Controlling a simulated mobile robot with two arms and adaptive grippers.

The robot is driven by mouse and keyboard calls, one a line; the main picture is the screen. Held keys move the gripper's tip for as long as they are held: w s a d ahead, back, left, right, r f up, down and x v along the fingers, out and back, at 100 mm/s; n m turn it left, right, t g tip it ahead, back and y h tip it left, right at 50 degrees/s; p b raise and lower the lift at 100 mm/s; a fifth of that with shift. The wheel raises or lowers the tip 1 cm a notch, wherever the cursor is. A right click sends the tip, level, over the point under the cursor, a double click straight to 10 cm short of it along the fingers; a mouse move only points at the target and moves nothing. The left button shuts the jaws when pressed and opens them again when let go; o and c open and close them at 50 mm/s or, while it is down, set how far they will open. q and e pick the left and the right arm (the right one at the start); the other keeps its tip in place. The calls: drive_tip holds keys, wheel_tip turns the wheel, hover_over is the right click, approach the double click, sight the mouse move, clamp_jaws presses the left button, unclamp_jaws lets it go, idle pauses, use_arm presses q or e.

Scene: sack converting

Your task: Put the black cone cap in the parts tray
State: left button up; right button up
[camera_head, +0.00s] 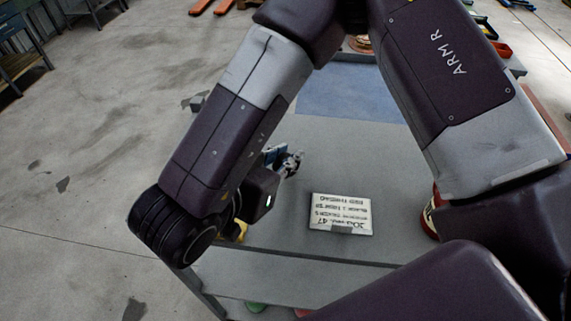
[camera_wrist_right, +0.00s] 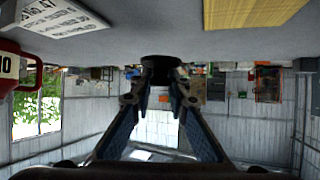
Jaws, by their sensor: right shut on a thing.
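My right gripper (camera_head: 290,163) is over the left part of the grey table, left of the card and partly hidden by my own arm. In the right wrist view, my right gripper (camera_wrist_right: 161,98) is shut on the black cone cap (camera_wrist_right: 161,62), which shows as a dark, round-topped piece between the fingertips. I cannot tell whether the cap touches the table. The cap is too small and covered to make out in the head view. I cannot make out the parts tray for certain in either view. My left gripper is not in view.
A blue mat (camera_head: 345,92) lies farther back. A red container (camera_wrist_right: 18,68) and a yellow block (camera_wrist_right: 250,10) are nearby. My arm hides much of the table.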

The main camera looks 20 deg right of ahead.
sight(286, 181)
wheel_tip(286, 181, down, 4)
drive_tip(key=shift+d+r+p, duration=0.1)
drive_tip(key=shift+r+p, duration=0.05)
drive_tip(key=shift+p, duration=0.4)
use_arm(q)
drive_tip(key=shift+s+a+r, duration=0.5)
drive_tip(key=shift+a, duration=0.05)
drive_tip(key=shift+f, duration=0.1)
use_arm(e)
drive_tip(key=shift+f, duration=0.2)
drive_tip(key=shift+f+b, duration=0.1)
drive_tip(key=shift+b, duration=0.25)
drive_tip(key=o, duration=0.8)
drive_tip(key=shift+o, duration=0.2)
